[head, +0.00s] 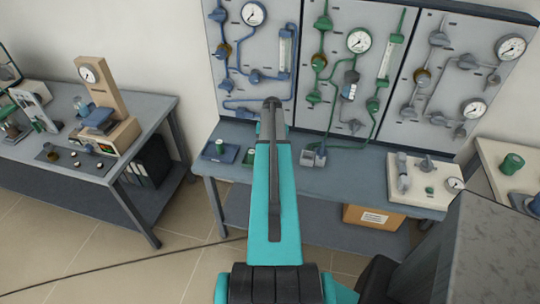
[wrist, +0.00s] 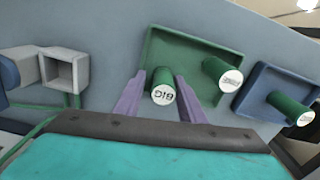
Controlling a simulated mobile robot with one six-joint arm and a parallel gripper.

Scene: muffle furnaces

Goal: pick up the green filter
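Green cylinders with white lettered ends show in the wrist view; I cannot tell which the task calls the green filter. One green cylinder (wrist: 163,86) stands between the two purple fingers of my gripper (wrist: 160,80), which are open, with narrow gaps on both sides. A second green cylinder (wrist: 216,72) stands on the green tray (wrist: 185,42), right of the fingers. A third (wrist: 285,106) stands on the blue tray (wrist: 256,82). In the head view my arm covers the gripper, and a green cylinder (head: 219,145) shows on the blue tray (head: 212,154).
The bench (head: 300,178) carries a grey square-mouthed part (wrist: 62,72), close left of the fingers in the wrist view. Valve panels with gauges (head: 358,40) rise behind it. A pale box with fittings (head: 425,180) stands on the right. A side table (head: 100,170) is at left.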

